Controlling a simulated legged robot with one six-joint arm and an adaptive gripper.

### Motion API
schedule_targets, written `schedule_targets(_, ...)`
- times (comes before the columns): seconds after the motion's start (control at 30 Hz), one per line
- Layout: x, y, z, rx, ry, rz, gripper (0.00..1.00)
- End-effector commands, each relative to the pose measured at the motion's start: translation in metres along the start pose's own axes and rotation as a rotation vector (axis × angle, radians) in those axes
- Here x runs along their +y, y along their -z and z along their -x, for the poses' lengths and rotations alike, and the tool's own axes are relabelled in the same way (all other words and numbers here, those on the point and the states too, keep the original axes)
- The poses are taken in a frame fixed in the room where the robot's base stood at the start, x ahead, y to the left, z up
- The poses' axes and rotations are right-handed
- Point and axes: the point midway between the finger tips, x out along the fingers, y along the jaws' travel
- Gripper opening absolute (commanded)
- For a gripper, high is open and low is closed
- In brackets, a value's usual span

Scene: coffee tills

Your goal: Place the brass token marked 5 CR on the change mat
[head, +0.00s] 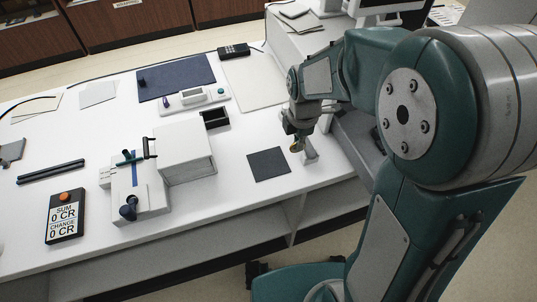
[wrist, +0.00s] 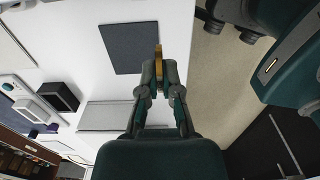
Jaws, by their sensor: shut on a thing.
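My gripper (head: 296,144) is shut on a brass token (wrist: 158,58), which shows edge-on between the fingertips (wrist: 160,78) in the wrist view. Its 5 CR marking cannot be read. In the head view the token is a small yellow spot (head: 294,149). A dark grey square mat (head: 268,164), which looks like the change mat, lies bare near the counter's front edge. My gripper is to its right in the head view, apart from it. The mat also shows in the wrist view (wrist: 129,47), left of the token.
A white box-like machine (head: 185,155) stands left of the mat, with a small black bin (head: 215,119) behind it. A display reading SUM 0 CR, CHANGE 0 CR (head: 66,215) lies far left. A navy mat (head: 176,77) lies at the back. White counter surrounds the grey mat.

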Motion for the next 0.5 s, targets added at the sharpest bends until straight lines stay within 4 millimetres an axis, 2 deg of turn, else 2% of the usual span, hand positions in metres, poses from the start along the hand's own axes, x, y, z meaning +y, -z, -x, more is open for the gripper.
schedule_targets(0.17,0.025,0.029,-0.020,0.000,0.004,0.004,0.00)
schedule_targets(0.33,0.040,0.045,-0.050,0.001,0.004,0.001,0.00)
schedule_targets(0.5,0.050,0.055,-0.066,0.001,0.000,-0.001,0.00)
